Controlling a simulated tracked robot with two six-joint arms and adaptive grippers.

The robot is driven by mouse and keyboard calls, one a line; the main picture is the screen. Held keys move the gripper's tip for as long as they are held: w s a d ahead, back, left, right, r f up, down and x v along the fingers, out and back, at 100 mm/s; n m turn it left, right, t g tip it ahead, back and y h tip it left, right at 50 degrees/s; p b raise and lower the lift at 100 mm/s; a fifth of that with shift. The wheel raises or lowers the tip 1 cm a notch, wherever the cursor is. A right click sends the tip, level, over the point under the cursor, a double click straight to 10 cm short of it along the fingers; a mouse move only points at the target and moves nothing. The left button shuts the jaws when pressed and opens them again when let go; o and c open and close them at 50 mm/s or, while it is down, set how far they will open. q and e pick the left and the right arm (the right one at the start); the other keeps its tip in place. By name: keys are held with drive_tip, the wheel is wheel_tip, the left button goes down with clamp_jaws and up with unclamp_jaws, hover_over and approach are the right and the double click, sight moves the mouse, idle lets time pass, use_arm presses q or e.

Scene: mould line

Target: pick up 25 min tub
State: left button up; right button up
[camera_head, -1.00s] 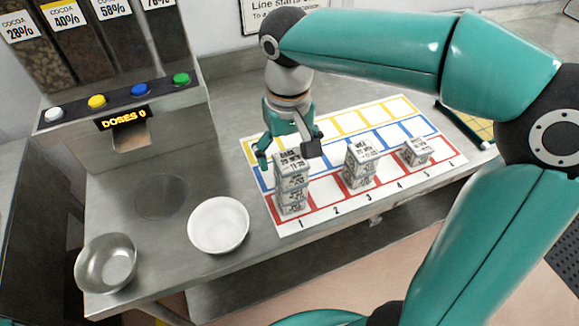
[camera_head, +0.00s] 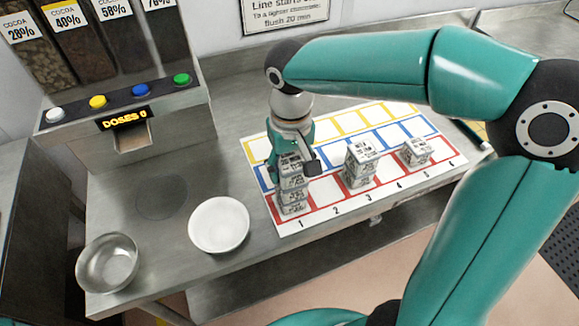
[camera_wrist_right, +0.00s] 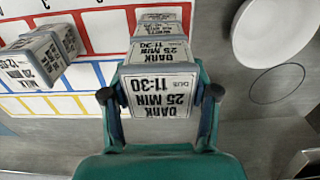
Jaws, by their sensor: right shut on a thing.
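The 25 min tub (camera_head: 291,169) is a white box-shaped tub at the top of the stack in column 1 of the mat. In the right wrist view its label (camera_wrist_right: 160,98) shows upside down and reads DARK, 25 MIN, 11:30. My right gripper (camera_head: 293,163) comes down over this tub from above. In the right wrist view its fingers (camera_wrist_right: 160,92) are shut on the tub's two sides. More tubs (camera_head: 292,197) of the same stack show below it, and I see no clear gap between them. My left gripper is not in view.
Other tubs stand in column 3 (camera_head: 361,167) and column 5 (camera_head: 417,152) of the coloured grid mat (camera_head: 325,192). A white bowl (camera_head: 218,224) and a steel bowl (camera_head: 107,263) are at left, below the cocoa dispenser (camera_head: 122,105). The counter between dispenser and mat is clear.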

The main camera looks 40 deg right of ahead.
drive_tip(key=shift+r, duration=0.15)
wheel_tip(320, 180, up, 18)
drive_tip(key=p, duration=0.2)
wheel_tip(320, 180, up, 9)
drive_tip(key=p, duration=0.7)
hover_over(290, 160)
drive_tip(key=shift+d, duration=0.1)
